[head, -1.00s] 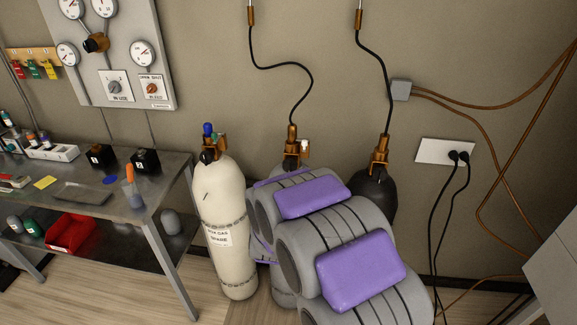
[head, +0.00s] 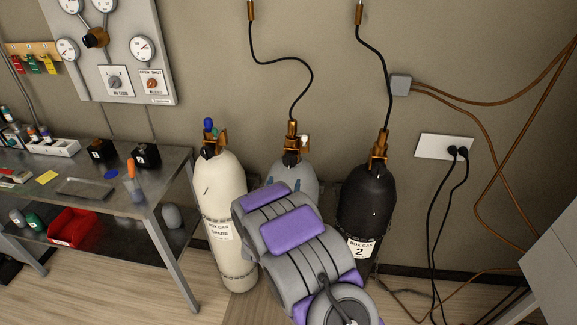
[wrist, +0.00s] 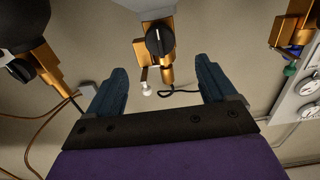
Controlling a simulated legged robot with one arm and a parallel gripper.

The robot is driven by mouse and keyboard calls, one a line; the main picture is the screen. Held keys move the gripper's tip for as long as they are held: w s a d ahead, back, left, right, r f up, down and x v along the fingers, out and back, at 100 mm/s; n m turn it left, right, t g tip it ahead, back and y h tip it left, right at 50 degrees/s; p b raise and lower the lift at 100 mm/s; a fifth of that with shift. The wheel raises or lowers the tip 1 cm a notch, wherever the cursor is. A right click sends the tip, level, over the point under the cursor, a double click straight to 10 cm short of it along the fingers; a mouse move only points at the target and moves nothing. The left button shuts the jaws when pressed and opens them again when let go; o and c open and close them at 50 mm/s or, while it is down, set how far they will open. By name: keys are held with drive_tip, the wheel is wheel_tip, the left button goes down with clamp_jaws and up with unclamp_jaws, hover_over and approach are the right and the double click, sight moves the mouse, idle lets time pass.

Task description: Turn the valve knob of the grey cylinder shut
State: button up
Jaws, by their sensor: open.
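The grey cylinder (head: 308,178) stands against the wall between a cream and a black cylinder; my arm hides most of its body. Its brass valve (head: 291,153) sits on top, with a black hose running up. In the wrist view the black valve knob (wrist: 159,42) faces the camera, with a pale pointer line, on the brass body. My gripper (wrist: 161,70) is open and empty, its blue fingers either side of the valve's line and apart from the knob. In the head view the fingertips (head: 284,186) show in front of the grey cylinder's shoulder.
The cream cylinder (head: 217,185) stands left and the black cylinder (head: 365,205) right, both close by. A small white-capped part (wrist: 147,89) projects beside the knob. A metal bench (head: 170,180) and gauge panel (head: 120,60) are left. Cables hang at right.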

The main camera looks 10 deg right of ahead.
sight(289, 164)
drive_tip(key=b+x, duration=0.1)
drive_tip(key=x, duration=1)
drive_tip(key=shift+w+b, duration=0.1)
drive_tip(key=shift+b, duration=0.2)
drive_tip(key=c, duration=1.1)
